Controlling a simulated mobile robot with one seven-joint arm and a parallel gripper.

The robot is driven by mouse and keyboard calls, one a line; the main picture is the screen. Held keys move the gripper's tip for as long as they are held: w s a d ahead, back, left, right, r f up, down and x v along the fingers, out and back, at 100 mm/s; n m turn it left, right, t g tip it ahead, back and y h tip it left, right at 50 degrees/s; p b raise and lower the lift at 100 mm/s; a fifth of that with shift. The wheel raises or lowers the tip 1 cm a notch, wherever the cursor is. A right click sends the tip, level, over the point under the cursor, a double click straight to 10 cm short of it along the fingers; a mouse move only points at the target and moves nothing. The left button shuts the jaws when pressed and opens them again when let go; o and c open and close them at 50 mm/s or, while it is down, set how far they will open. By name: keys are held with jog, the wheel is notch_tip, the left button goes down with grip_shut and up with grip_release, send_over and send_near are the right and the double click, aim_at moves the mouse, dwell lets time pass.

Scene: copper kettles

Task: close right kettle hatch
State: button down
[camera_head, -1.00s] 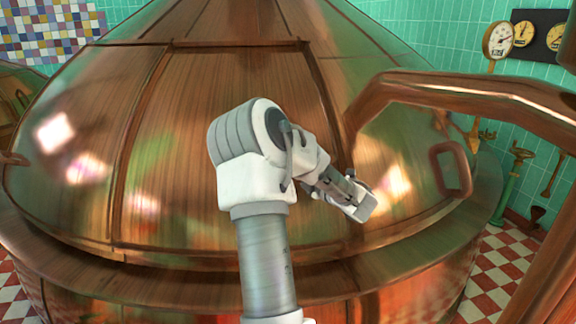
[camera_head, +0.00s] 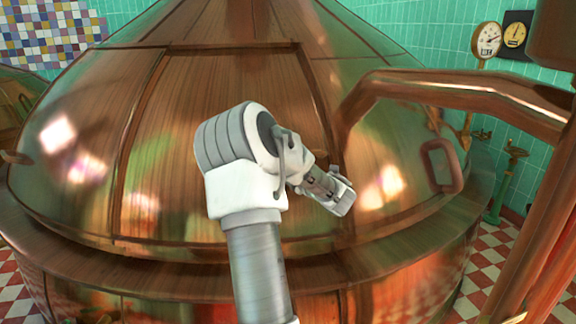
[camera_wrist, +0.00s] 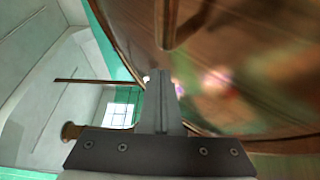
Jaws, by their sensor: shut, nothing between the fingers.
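A large copper kettle (camera_head: 75,190) with a domed top fills the head view. A framed, brown panel (camera_head: 230,85) is on its front face, partly hidden behind my arm; whether it is a hatch that is open or shut I cannot tell. A rectangular copper loop, like a handle (camera_head: 456,165), shows at the right of the dome. My gripper (camera_head: 343,203) is in front of the dome, left of the loop and apart from it. In the wrist view my fingers (camera_wrist: 160,90) are together and empty, below a dark copper bar (camera_wrist: 168,28).
A thick copper pipe-like arch (camera_head: 470,90) and a slanting copper post (camera_head: 545,225) stand at the right. Gauges (camera_head: 487,40) hang on the green tiled wall. Green valve stands (camera_head: 506,170) are behind. Red and white floor tiles (camera_head: 485,265) show at the lower right.

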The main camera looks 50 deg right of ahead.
jog(key=v, duration=0.9)
jog(key=shift+d, duration=0.4)
jog(key=shift+r, duration=0.15)
